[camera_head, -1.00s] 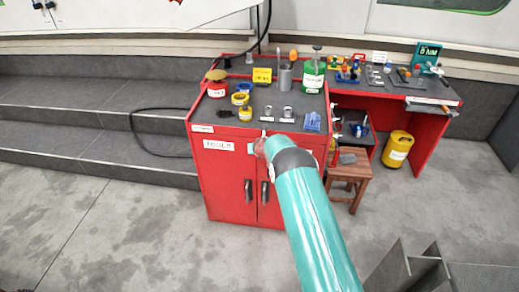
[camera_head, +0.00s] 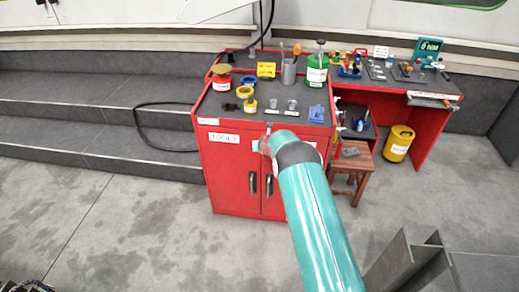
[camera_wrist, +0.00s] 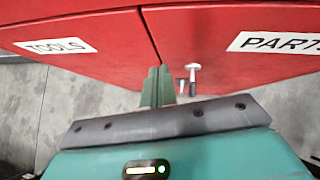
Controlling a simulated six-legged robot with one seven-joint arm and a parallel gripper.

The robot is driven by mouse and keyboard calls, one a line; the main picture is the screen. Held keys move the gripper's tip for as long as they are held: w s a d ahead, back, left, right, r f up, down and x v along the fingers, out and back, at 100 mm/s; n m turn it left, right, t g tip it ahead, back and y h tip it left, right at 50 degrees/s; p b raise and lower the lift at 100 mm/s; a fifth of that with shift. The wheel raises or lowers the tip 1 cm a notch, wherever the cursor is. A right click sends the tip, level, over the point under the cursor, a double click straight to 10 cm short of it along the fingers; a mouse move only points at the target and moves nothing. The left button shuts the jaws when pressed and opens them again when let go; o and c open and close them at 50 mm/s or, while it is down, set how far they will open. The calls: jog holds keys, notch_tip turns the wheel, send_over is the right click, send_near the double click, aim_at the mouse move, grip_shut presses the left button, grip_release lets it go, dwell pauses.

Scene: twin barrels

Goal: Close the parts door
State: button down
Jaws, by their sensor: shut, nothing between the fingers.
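The red cabinet (camera_head: 232,185) has two front doors. The tools door (camera_wrist: 70,70) is on the left and the parts door (camera_wrist: 235,65) on the right, each with a white label. A thin dark seam runs between them; the parts door looks about flush, but I cannot tell whether a small gap remains. A handle (camera_wrist: 191,78) shows near the seam. My gripper (camera_wrist: 159,88) is shut and empty, its green fingers close to the seam; contact is unclear. In the head view my arm hides part of the parts door.
Jars, tape rolls and a green bottle (camera_head: 317,66) stand on the cabinet top. A wooden stool (camera_head: 352,165) and a yellow canister (camera_head: 398,143) stand to the right, by a red workbench (camera_head: 432,125). Grey steps (camera_head: 80,135) lie left. A metal beam (camera_head: 408,265) stands front right.

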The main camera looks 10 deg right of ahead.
jog(key=s+a+r+n+y, duration=0.2)
jog(key=s+r+n, duration=0.5)
jog(key=r, duration=0.5)
jog(key=s+a+r+n+y, duration=0.2)
jog(key=s+r+n, duration=0.3)
jog(key=s+r, duration=0.55)
jog(key=s+a+r+n+y, duration=0.2)
jog(key=s+r+n, duration=0.45)
jog(key=r, duration=0.65)
jog(key=s+r+n+g, duration=0.4)
jog(key=s+n, duration=0.5)
jog(key=s, duration=0.8)
jog(key=s+d+f+n+h, duration=0.1)
jog(key=s+d+n, duration=0.3)
jog(key=s, duration=0.4)
jog(key=s+d+n+h, duration=0.3)
jog(key=s+n+h, duration=0.1)
jog(key=s, duration=0.5)
jog(key=shift+s+d+f+n+h, duration=0.2)
jog(key=shift+d+f+n+h, duration=0.15)
jog(key=shift+d+n, duration=0.1)
